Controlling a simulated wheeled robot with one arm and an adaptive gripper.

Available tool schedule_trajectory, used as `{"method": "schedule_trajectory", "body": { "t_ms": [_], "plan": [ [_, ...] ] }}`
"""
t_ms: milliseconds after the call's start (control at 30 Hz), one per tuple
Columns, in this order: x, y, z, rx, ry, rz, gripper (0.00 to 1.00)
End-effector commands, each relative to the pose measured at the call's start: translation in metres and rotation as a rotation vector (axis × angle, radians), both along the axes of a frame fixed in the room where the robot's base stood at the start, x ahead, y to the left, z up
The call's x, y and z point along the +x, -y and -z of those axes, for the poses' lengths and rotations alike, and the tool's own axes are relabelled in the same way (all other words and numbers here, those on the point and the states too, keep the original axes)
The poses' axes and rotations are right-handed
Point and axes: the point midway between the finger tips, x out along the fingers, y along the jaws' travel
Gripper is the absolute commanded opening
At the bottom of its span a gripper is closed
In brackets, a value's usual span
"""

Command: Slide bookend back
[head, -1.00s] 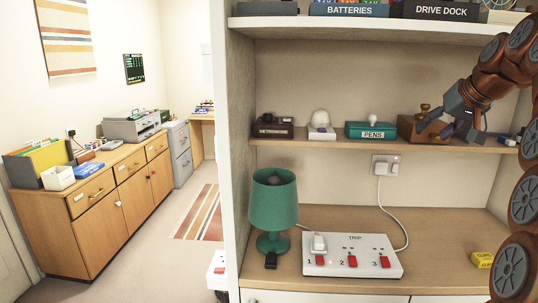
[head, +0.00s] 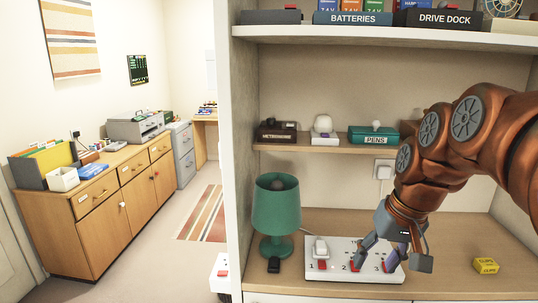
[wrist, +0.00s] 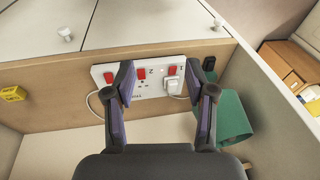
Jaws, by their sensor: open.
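I cannot make out a bookend in either view. My gripper (head: 372,264) is open and empty, low over the right part of the white switch strip (head: 322,270) on the lower desk surface. The wrist view shows both fingers of my gripper (wrist: 167,80) spread apart, with the white strip (wrist: 155,88) and its red switches between and beyond them. A white plug sits in the strip's first socket. Whether the fingers touch the strip is unclear. My arm hides the right end of the middle shelf.
A green lamp (head: 276,210) stands left of the strip and a yellow box (head: 486,265) lies to the right. The middle shelf (head: 300,149) holds a dark brown box (head: 277,132), a white item and a green pens box (head: 374,136). Clear desk lies behind the strip.

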Motion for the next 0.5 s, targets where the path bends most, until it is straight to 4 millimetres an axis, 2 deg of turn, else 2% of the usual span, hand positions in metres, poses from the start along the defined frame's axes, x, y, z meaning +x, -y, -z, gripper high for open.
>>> {"method": "schedule_trajectory", "body": {
  "t_ms": [33,200,500],
  "plan": [
    [-0.016,-0.006,0.008,-0.008,-0.024,-0.01,0.55],
    [-0.068,-0.019,0.044,-0.041,-0.112,-0.029,0.55],
    [-0.167,-0.025,0.104,-0.111,-0.26,-0.059,0.55]
  ]
}}
